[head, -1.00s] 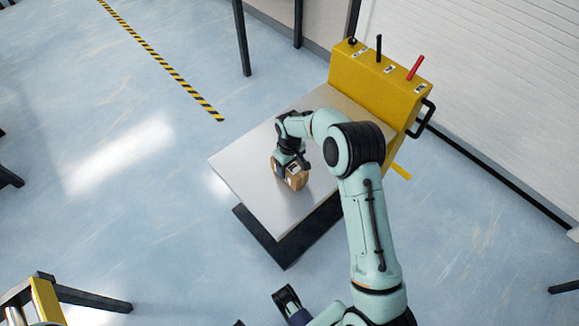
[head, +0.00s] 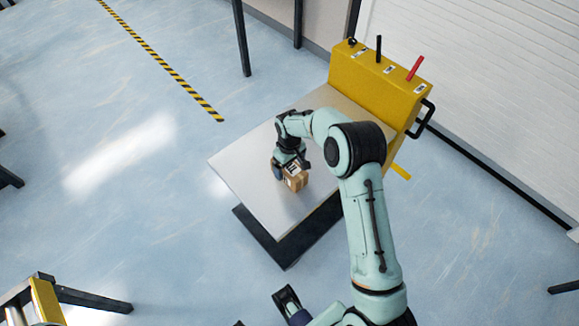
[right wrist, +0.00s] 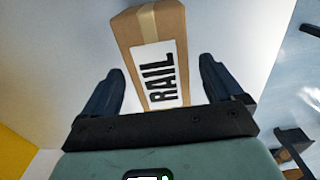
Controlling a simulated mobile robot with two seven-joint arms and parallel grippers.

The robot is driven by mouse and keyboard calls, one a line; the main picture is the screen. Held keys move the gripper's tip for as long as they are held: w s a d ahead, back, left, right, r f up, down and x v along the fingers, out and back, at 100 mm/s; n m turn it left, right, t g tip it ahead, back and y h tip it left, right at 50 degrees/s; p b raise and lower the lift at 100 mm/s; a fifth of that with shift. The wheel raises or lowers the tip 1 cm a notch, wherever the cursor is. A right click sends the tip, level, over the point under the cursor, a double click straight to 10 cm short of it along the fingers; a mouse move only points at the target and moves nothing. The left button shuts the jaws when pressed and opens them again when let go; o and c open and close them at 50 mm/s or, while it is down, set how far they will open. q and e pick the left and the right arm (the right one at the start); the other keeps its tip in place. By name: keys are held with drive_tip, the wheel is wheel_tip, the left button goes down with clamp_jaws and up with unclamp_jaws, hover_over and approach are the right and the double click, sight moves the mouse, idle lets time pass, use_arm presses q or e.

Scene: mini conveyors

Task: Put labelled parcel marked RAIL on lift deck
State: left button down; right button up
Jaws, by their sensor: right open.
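The brown parcel (head: 294,181) sits on the grey lift deck (head: 245,165), near its middle. In the right wrist view the parcel (right wrist: 157,30) shows a tan tape strip and a white label reading RAIL. My right gripper (head: 290,167) is at the parcel, with its jaws open. In the right wrist view its two dark fingers (right wrist: 161,75) stand on either side of the parcel, with visible gaps. A dark gripper at the bottom of the head view, apparently my left one (head: 288,300), is away from the deck; its jaw state is unclear.
A yellow control box (head: 380,80) with black and red levers stands at the deck's back edge, with a black handle (head: 422,120) on its side. A yellow and black frame (head: 45,298) is at lower left. The floor left of the deck is clear.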

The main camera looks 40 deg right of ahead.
sight(289, 166)
wheel_tip(289, 166, up, 11)
drive_tip(key=p, duration=0.1)
idle(0.7)
